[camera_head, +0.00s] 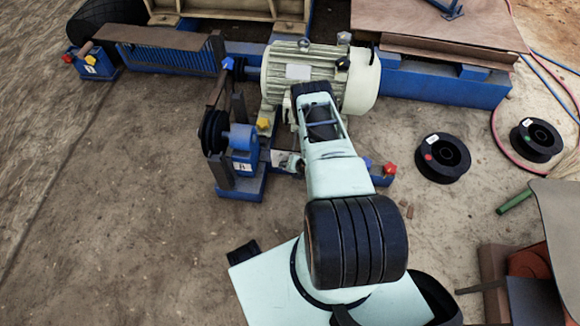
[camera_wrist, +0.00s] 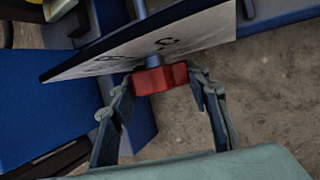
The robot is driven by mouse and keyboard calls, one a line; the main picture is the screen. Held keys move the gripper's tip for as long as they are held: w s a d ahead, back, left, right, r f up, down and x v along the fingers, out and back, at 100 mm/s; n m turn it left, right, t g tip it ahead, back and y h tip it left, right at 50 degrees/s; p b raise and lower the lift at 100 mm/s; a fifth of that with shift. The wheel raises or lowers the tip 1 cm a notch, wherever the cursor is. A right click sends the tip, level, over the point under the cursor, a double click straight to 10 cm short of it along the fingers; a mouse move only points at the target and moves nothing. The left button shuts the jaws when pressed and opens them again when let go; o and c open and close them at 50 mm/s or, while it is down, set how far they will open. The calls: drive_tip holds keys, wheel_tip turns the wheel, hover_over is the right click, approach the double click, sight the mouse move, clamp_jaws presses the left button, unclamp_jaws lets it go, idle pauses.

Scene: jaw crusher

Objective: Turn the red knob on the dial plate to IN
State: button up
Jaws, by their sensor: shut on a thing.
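The red knob (camera_wrist: 160,78) is in the middle of the wrist view, on a short blue-grey shaft at the dial plate (camera_wrist: 205,38). The plate is seen at a steep slant, its white face carrying dark letters that I cannot read surely. My gripper (camera_wrist: 162,79) has one finger on each side of the knob and is shut on it. In the head view my gripper (camera_head: 292,163) is by a small white plate (camera_head: 278,157) below the motor. The held knob is not clear there, and its pointing direction cannot be told.
A pale motor (camera_head: 315,75) stands just behind my arm. A blue pulley stand (camera_head: 238,180) is close to the left of my gripper. Another red knob (camera_head: 390,168) and a blue knob (camera_head: 367,162) are to the right. Black spools (camera_head: 442,158) lie farther right. Open ground lies front left.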

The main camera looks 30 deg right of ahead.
drive_tip(key=shift+w+a, duration=0.1)
drive_tip(key=shift+g+h, duration=0.5)
drive_tip(key=shift+h, duration=0.1)
drive_tip(key=shift+f+n+g+h+b, duration=0.15)
drive_tip(key=shift+n+g+h+b, duration=0.3)
drive_tip(key=shift+h+b, duration=0.3)
drive_tip(key=g+h+b, duration=0.1)
drive_tip(key=h+b, duration=0.1)
drive_tip(key=b, duration=0.1)
drive_tip(key=shift+g, duration=0.25)
drive_tip(key=shift+n+g+h+b, duration=0.25)
drive_tip(key=shift+g+h+b, duration=0.05)
drive_tip(key=shift+h+b, duration=0.25)
drive_tip(key=o, duration=1.2)
drive_tip(key=shift+c, duration=0.2)
